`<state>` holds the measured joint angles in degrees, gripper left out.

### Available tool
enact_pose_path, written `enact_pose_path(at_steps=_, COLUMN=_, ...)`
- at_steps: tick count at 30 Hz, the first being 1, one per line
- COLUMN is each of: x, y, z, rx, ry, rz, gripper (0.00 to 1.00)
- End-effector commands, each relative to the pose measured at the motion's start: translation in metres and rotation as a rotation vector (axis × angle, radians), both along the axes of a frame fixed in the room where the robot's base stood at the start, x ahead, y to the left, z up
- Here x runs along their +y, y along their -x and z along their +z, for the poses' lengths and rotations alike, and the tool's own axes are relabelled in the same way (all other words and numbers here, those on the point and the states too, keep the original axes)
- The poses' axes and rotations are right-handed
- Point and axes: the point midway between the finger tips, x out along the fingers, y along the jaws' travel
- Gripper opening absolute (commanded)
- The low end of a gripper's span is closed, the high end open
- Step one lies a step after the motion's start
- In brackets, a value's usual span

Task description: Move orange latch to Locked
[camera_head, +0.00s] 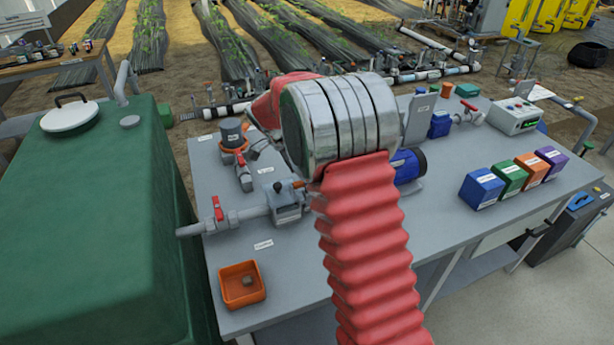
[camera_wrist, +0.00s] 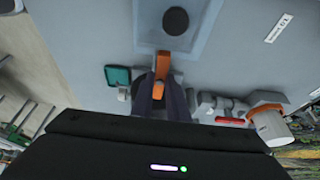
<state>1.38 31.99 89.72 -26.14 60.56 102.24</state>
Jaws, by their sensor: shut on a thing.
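In the wrist view, the orange latch (camera_wrist: 163,67) is a narrow orange piece by the lower edge of a pale blue-grey panel (camera_wrist: 205,25) with a black round knob (camera_wrist: 176,20). My gripper's (camera_wrist: 160,88) two dark fingers are shut on the latch, which shows between and just beyond their tips. In the head view my red sleeved arm and metal wrist cover the middle of the bench, so neither the gripper nor its hold on the latch shows there. No Locked mark can be read.
A teal box (camera_wrist: 117,77) and a red valve handle (camera_wrist: 231,121) lie either side of the fingers. On the grey bench (camera_head: 330,290) are coloured boxes (camera_head: 482,188), an orange tray (camera_head: 242,285) and piping (camera_head: 245,213). A green tank (camera_head: 110,220) stands left.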

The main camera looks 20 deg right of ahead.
Motion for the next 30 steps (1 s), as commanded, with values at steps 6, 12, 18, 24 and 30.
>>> enact_pose_path(at_steps=6, x=0.0017, y=-0.0011, z=-0.0003, rx=-0.002, ry=-0.003, rz=-0.031, gripper=0.0)
enact_pose_path(at_steps=12, x=0.0017, y=-0.0012, z=-0.0003, rx=-0.002, ry=-0.003, rz=-0.032, gripper=0.0)
enact_pose_path(at_steps=18, x=0.0016, y=-0.0012, z=-0.0002, rx=-0.003, ry=-0.003, rz=-0.031, gripper=0.2)
enact_pose_path(at_steps=24, x=0.0008, y=-0.0009, z=-0.0002, rx=-0.002, ry=-0.002, rz=-0.031, gripper=0.33)
enact_pose_path(at_steps=30, x=0.0003, y=-0.0006, z=0.0, rx=-0.001, ry=-0.002, rz=-0.031, gripper=0.33)
